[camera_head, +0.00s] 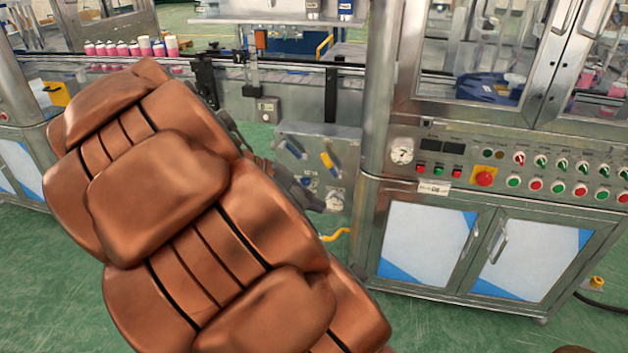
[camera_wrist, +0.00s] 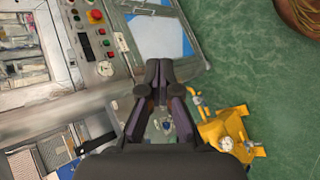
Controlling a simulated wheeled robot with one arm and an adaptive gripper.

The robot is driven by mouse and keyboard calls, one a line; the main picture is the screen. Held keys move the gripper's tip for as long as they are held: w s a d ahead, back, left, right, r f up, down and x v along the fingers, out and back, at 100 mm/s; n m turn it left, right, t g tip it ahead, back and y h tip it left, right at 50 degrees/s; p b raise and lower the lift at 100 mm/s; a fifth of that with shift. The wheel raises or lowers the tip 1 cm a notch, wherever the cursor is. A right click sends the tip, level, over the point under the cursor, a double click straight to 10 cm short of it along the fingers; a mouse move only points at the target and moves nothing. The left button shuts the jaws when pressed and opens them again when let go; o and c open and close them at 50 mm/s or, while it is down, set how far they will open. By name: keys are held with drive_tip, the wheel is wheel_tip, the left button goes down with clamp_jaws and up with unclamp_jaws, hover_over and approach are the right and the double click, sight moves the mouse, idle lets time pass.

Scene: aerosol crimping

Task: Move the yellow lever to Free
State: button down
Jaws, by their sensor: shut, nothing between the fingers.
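Any labels by the lever are too small to read. My gripper (camera_head: 314,202) is shut and empty, in front of the panel and below the lever in the picture, partly hidden by my arm. In the wrist view my gripper (camera_wrist: 159,68) has its fingers together at the centre. I cannot pick out the yellow lever there; the gripper covers much of the panel area.
A round gauge (camera_head: 335,200) is close beside my gripper. A steel cabinet (camera_head: 432,250) with buttons and a gauge stands to the right. A conveyor with pink cans (camera_head: 128,48) runs behind. A yellow fixture (camera_wrist: 226,130) stands on the green floor in the wrist view.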

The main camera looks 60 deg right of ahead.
drive_tip(key=w+d+f+g+h+b, duration=0.25)
drive_tip(key=w+d+b, duration=0.2)
drive_tip(key=d, duration=0.25)
drive_tip(key=w+d+f+g+h+b, duration=0.2)
drive_tip(key=w+d+h+b, duration=0.25)
drive_tip(key=d, duration=0.25)
drive_tip(key=n+t+h+b, duration=0.3)
drive_tip(key=n+h+b, duration=0.25)
drive_tip(key=b, duration=0.75)
approach(332, 166)
drive_tip(key=shift+m+h, duration=0.35)
drive_tip(key=shift+m, duration=0.1)
drive_tip(key=d+r, duration=0.1)
drive_tip(key=d, duration=0.1)
drive_tip(key=d+r, duration=0.1)
drive_tip(key=d, duration=0.1)
drive_tip(key=w+d+r, duration=0.1)
drive_tip(key=d, duration=0.1)
drive_tip(key=shift+r, duration=0.15)
